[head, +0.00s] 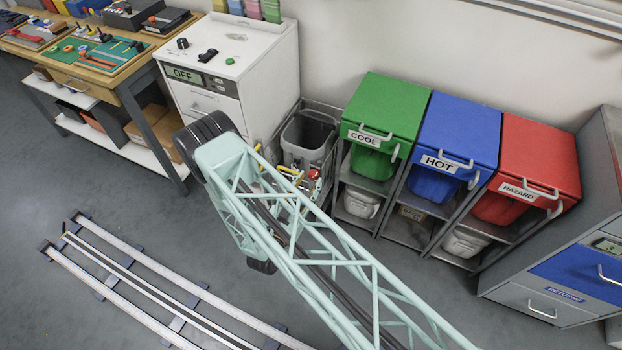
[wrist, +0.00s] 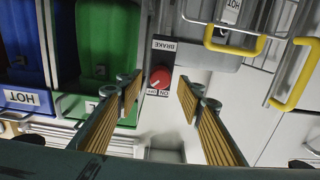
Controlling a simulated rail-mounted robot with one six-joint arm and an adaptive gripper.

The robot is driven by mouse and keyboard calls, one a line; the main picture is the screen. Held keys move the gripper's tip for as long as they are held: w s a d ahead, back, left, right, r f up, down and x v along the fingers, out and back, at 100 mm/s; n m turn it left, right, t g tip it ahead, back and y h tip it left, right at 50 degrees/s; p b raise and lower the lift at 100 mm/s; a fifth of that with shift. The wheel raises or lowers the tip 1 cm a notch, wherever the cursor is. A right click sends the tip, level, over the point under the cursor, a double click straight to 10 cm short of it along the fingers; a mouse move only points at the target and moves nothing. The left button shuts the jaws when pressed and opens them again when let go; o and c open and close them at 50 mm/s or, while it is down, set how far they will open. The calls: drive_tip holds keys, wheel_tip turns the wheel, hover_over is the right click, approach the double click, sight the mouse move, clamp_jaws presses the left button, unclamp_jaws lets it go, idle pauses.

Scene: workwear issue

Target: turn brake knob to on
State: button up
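The red brake knob (wrist: 160,77) sits on a pale panel in the wrist view, with an upside-down BRAKE label (wrist: 164,45) above it. Two small labels lie just below it, too small to read surely. A pale mark on the knob seems to point toward the lower left. My gripper (wrist: 159,97) is open, with one ribbed finger on each side of the knob in the picture. Nothing is between the fingers, and they appear apart from the knob. In the head view a small red spot that looks like the knob (head: 314,174) shows beside my arm, which hides most of the gripper.
A grey bin (head: 309,136) and yellow handles (wrist: 298,75) are close by. Green COOL (head: 386,110), blue HOT (head: 458,133) and red HAZARD (head: 528,155) bins stand to the right. A white cabinet (head: 236,65) with an OFF display is at left. Floor rails (head: 140,275) lie in front.

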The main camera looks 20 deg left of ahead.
drive_tip(key=shift+w+d, duration=0.15)
drive_tip(key=shift+w, duration=0.9)
drive_tip(key=shift+c, duration=0.5)
drive_tip(key=c, duration=0.7)
